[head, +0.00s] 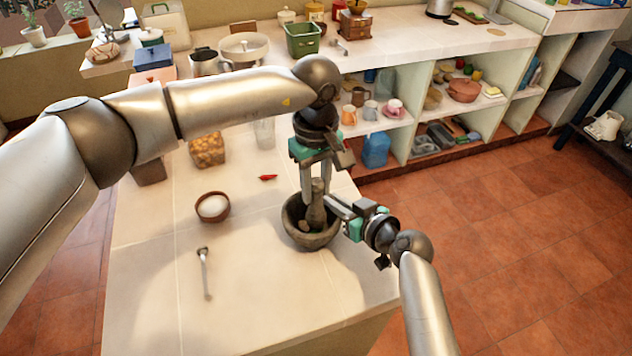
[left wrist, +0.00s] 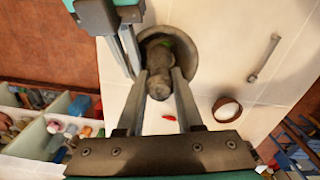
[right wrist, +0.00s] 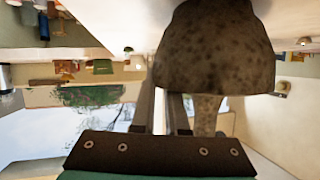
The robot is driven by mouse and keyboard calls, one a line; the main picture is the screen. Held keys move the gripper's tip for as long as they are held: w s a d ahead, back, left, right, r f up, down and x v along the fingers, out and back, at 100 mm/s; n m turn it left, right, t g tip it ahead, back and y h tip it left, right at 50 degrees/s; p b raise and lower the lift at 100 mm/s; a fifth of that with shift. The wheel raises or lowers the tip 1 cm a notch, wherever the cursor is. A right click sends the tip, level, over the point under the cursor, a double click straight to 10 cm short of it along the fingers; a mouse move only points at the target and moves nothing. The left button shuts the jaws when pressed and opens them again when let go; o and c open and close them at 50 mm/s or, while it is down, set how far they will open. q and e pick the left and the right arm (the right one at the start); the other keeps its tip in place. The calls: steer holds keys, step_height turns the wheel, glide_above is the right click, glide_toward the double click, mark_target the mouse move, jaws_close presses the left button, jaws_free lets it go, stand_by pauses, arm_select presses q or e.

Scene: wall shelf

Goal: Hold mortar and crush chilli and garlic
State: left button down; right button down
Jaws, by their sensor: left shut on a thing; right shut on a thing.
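A dark stone mortar (head: 312,240) stands upright on the counter; it also shows in the left wrist view (left wrist: 188,62) and, upside down, in the right wrist view (right wrist: 215,55). A stone pestle (head: 317,212) stands in it, its top end close in the left wrist view (left wrist: 158,86). My left gripper (head: 316,192) points down and is shut on the pestle. My right gripper (head: 336,206) reaches in from the right and is shut on the mortar's rim. Something green (left wrist: 167,42) shows inside the mortar. A red chilli (head: 267,178) lies on the counter behind it. I cannot make out garlic clearly.
A brown bowl of white grains (head: 213,207) and a spoon (head: 204,272) lie left of the mortar. A glass (head: 265,134) and a container of brownish pieces (head: 207,150) stand farther back.

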arm_select(q)
steer(key=shift+f, duration=0.75)
steer(key=shift+a+f, duration=0.1)
steer(key=shift+f, duration=0.3)
stand_by(0.4)
steer(key=shift+r, duration=0.1)
steer(key=shift+r, duration=1.55)
steer(key=shift+w, duration=0.1)
steer(key=shift+w+a+f, duration=0.1)
steer(key=shift+w+a, duration=0.1)
steer(key=shift+a, duration=0.25)
steer(key=shift+w+a, duration=0.2)
steer(key=shift+a, duration=0.25)
